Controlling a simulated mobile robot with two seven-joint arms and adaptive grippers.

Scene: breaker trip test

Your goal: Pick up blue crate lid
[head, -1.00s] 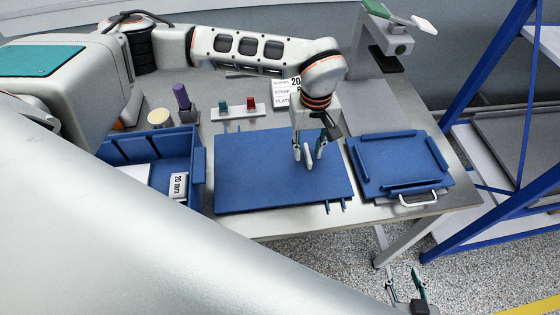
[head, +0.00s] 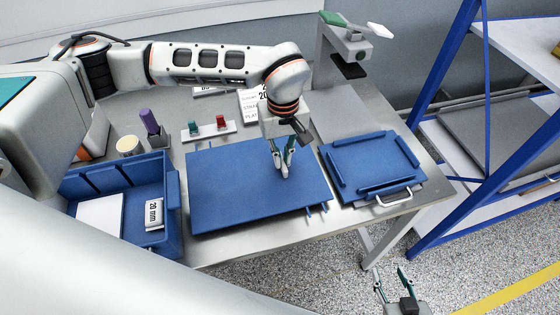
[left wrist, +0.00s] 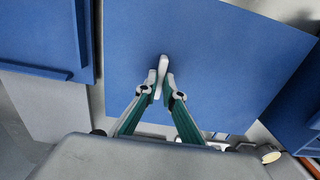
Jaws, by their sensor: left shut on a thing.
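The blue crate lid (head: 235,190), a large flat blue panel, lies level over the middle of the table, with its small pale grip (left wrist: 164,64) standing up from it. My left gripper (head: 283,170) points down at the lid and is shut on this grip; the left wrist view shows the grip between the fingertips (left wrist: 160,84). I cannot tell a gap between lid and table. The fingers hide part of the grip. My right gripper (head: 391,281) is low at the bottom of the head view, beyond the table's front edge, with its fingers apart and empty.
A blue crate (head: 174,215) with a "20 mm" block (head: 154,214) stands left of the lid. A blue tray (head: 370,165) with a metal handle (head: 394,198) lies to the right. A green-and-red switch strip (head: 208,131) and purple-topped object (head: 149,121) stand behind.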

